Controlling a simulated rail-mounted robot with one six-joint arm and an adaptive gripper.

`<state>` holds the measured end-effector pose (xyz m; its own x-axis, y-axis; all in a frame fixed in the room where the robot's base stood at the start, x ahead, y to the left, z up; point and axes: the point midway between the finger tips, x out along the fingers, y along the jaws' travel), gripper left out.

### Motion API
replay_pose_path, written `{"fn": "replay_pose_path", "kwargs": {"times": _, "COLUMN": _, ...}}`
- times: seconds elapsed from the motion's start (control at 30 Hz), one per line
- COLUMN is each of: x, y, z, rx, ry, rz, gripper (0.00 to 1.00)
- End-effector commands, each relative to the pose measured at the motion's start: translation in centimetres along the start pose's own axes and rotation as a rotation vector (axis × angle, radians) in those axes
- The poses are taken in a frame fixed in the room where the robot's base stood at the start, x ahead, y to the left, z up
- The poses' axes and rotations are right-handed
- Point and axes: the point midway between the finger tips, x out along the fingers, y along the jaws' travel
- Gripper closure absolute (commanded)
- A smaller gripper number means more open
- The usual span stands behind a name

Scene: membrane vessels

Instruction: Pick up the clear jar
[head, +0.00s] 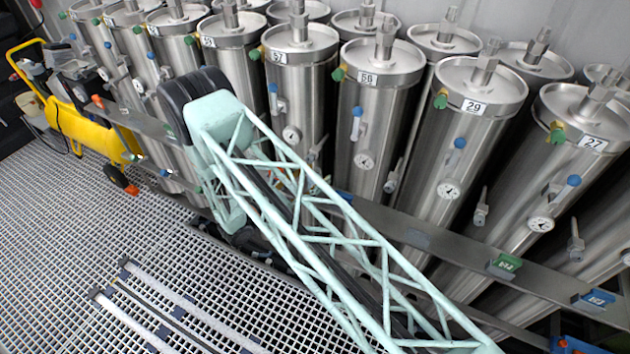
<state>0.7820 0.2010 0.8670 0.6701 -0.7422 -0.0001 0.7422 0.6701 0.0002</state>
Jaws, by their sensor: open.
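I cannot make out a clear jar anywhere in the head view. My gripper cannot be made out either. Only my mint-green lattice arm shows, running from the bottom right up to a dark joint at upper left centre. The arm covers part of the vessels and the floor behind it, so what lies there is hidden.
Steel membrane vessels (470,150) with gauges and valves stand in rows across the back. A metal beam (450,247) with green and blue tags crosses their front. A yellow wheeled machine (85,125) stands at far left. The grated floor (90,240) is open at left, with rails (125,315).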

Motion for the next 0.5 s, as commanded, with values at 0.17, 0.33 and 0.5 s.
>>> {"fn": "replay_pose_path", "kwargs": {"times": 0.17, "x": 0.00, "y": 0.00, "z": 0.00, "rx": 0.000, "ry": 0.000, "rz": 0.000, "gripper": 0.57}}
{"fn": "replay_pose_path", "kwargs": {"times": 0.33, "x": -0.01, "y": -0.01, "z": 0.00, "rx": 0.000, "ry": 0.000, "rz": 0.000, "gripper": 0.73}}
{"fn": "replay_pose_path", "kwargs": {"times": 0.5, "x": 0.00, "y": 0.00, "z": 0.02, "rx": 0.000, "ry": 0.000, "rz": 0.000, "gripper": 0.80}}
